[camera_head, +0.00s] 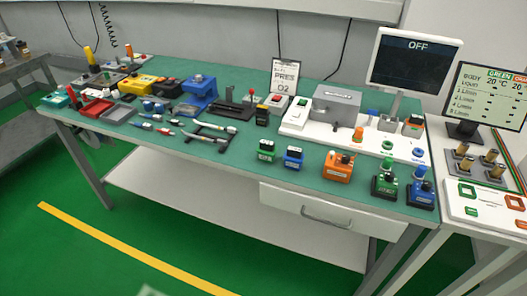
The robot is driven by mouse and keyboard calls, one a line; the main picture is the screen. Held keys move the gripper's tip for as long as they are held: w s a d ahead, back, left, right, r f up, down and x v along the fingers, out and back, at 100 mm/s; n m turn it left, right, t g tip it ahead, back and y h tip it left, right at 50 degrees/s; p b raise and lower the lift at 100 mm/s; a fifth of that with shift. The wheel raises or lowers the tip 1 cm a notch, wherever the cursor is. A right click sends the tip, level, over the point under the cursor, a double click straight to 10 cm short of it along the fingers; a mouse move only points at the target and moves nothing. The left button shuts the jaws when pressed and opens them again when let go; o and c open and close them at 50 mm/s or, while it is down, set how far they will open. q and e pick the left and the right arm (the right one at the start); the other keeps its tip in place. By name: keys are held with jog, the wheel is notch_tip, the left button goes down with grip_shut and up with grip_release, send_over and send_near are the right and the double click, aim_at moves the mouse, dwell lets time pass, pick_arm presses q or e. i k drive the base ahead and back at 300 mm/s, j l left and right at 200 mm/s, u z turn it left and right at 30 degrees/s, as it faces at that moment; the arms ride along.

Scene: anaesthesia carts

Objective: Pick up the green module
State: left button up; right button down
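A small green block-like module (266,150) with a dark lower part and a pale label stands upright near the front edge of the green-topped table (230,172). A similar blue module (293,157) stands just to its right, apart from it. A taller dark unit with a green knob and green front (384,182) stands further right, near the table's front right corner. I cannot tell from the picture alone which of the two green items the name means. Neither of my grippers shows in the camera_head view.
An orange unit (338,167) and a blue-knobbed unit (420,192) stand along the front edge. Behind are a white base with a grey machine (336,105) and a monitor reading OFF (412,60). Tools and a blue vise (199,92) crowd the left. The floor in front is clear.

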aim_at(266, 150)
jog(key=i, duration=0.55)
jog(key=i+j, duration=0.1)
jog(key=i, duration=0.4)
jog(key=z, duration=0.05)
